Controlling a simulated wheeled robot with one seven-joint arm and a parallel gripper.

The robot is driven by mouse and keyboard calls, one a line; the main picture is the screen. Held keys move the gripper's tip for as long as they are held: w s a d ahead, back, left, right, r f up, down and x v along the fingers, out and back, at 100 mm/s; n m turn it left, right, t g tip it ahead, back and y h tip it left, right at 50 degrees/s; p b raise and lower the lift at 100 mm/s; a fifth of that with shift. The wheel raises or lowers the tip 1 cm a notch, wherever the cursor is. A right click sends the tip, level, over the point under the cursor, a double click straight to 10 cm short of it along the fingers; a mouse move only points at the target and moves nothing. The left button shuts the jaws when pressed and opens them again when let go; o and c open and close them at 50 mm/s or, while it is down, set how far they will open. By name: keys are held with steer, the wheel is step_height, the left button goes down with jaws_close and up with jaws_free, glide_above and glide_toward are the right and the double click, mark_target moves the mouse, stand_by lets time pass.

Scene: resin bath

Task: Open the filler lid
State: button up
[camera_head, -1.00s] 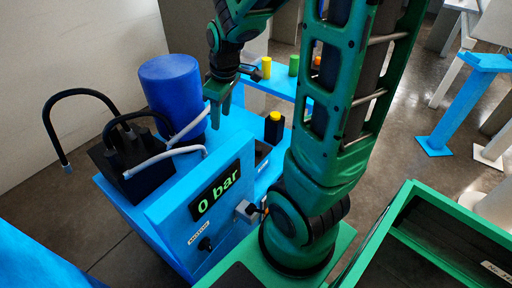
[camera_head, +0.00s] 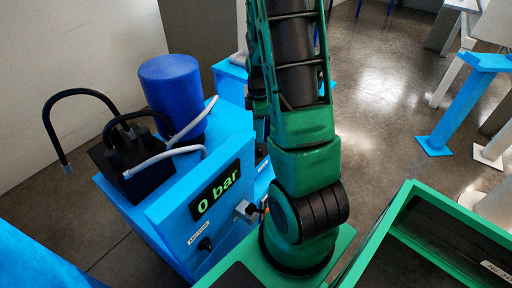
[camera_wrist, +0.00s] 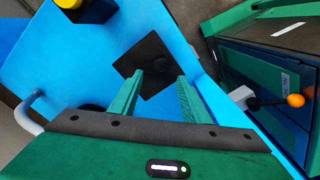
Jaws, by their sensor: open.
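In the wrist view a flat dark square plate (camera_wrist: 150,52), which looks like the filler lid, lies on the blue top of the machine. It looks flat, with no visible gap beneath. My gripper (camera_wrist: 159,77) is open and empty. Its two green fingers point toward the plate's near edge, one on each side of its near corner; I cannot tell whether they touch it. In the head view my arm hides the gripper and the plate. The blue machine's front panel (camera_head: 222,193) shows "0 bar".
A grey valve block (camera_wrist: 242,97) with an orange-knobbed lever (camera_wrist: 295,100) sits at the machine's side. A blue drum (camera_head: 172,85) and black pump (camera_head: 135,160) with hoses stand left. A green bin (camera_head: 408,194) is at right.

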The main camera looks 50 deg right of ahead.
mark_target(258, 148)
step_height(258, 148, down, 9)
steer(key=shift+r, duration=0.1)
stand_by(0.3)
jaws_close()
